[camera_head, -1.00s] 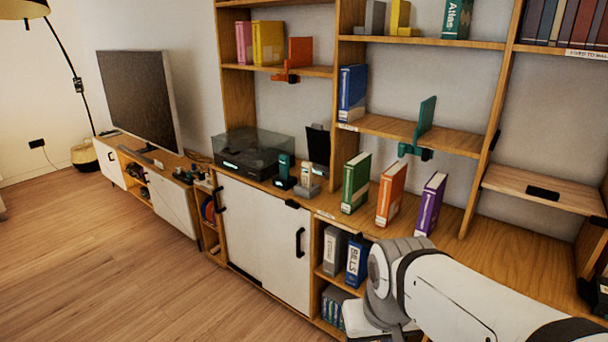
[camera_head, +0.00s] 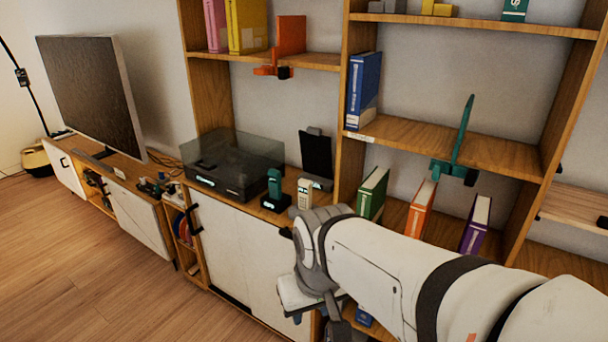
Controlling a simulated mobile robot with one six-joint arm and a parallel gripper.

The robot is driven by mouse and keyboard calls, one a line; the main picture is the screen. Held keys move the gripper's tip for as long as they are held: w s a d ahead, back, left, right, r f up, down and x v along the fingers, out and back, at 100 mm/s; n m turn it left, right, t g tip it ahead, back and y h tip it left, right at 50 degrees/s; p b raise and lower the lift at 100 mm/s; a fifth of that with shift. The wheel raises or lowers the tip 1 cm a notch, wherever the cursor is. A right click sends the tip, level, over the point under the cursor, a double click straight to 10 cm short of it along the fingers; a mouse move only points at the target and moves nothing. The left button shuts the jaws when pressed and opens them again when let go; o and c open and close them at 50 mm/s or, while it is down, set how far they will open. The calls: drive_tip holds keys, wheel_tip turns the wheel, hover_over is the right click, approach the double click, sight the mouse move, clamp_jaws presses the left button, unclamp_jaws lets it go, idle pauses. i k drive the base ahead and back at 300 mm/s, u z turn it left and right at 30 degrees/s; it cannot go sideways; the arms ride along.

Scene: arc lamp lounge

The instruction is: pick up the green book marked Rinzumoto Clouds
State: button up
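The green book (camera_head: 374,190) stands upright on the wooden counter, to the left of an orange book (camera_head: 420,208) and a purple book (camera_head: 476,224). Its pale page edges face up. Its lower part is hidden behind my arm, and I cannot read its title. My arm reaches in from the bottom right and passes in front of the counter below the books.
A blue book (camera_head: 363,88) stands on the shelf above, with a teal bookend (camera_head: 461,140) clipped to that shelf's edge. Handsets (camera_head: 275,188), a black tablet (camera_head: 316,155) and a turntable (camera_head: 235,165) sit left of the green book. Wooden floor (camera_head: 80,260) is clear at left.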

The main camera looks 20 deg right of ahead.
sight(371, 192)
drive_tip(key=z, duration=0.6)
drive_tip(key=i, duration=0.85)
drive_tip(key=z, duration=0.8)
